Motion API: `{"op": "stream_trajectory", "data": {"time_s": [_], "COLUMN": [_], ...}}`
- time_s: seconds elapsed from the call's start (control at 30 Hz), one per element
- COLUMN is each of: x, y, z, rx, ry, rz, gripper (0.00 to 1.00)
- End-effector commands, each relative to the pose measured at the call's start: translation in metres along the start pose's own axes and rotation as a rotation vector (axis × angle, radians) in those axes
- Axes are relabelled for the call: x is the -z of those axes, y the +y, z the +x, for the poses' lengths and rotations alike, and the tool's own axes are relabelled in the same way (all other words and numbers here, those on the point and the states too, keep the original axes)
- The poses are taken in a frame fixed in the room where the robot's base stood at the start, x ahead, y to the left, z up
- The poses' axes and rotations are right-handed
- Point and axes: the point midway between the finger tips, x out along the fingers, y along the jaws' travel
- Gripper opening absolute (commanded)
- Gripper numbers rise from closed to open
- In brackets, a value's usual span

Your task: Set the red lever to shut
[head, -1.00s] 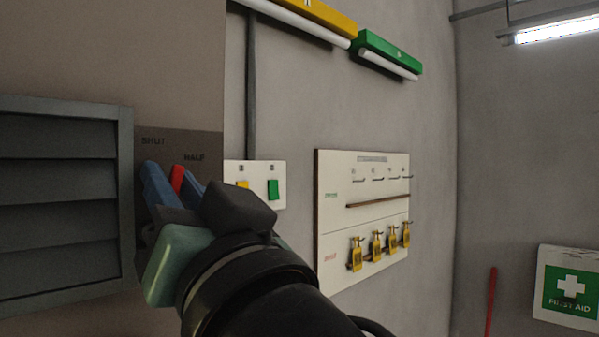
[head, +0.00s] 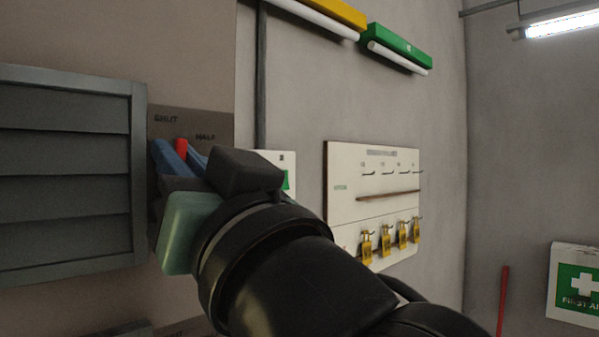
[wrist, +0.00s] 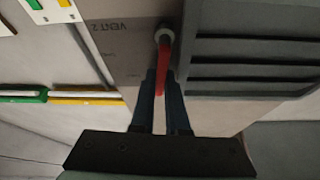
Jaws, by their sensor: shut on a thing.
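The red lever (wrist: 163,72) is pinned at a round pale pivot (wrist: 164,36) on the brown plate (wrist: 125,60), beside the louvred vent. In the head view, the top of the red lever (head: 181,148) stands nearly upright, below and between the printed words SHUT (head: 165,119) and HALF (head: 205,136). My gripper (wrist: 161,85) has its blue fingers on either side of the lever and is shut on it. In the head view my gripper (head: 180,158) and wrist hide the lever's lower part and pivot. The wrist view shows the plate marked VENT 2.
The grey louvred vent (head: 70,175) is close on the left of the lever. A white switch box (head: 274,160) is partly hidden behind my wrist. A first-aid box (head: 575,285) is at the far right.

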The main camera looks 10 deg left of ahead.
Motion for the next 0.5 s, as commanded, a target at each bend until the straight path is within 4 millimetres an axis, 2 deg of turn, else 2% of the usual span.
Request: {"op": "stream_trajectory", "data": {"time_s": [0.17, 0.2, 0.27, 0.5], "x": [0.0001, 0.0002, 0.0002, 0.0002], "y": [0.0003, 0.0002, 0.0002, 0.0001], "z": [0.0003, 0.0003, 0.0003, 0.0002], "rx": [-0.001, -0.001, -0.001, -0.001], "ry": [-0.001, -0.001, -0.001, -0.001], "rz": [0.001, 0.001, 0.001, 0.001], "gripper": [0.0, 0.18, 0.25, 0.25]}}
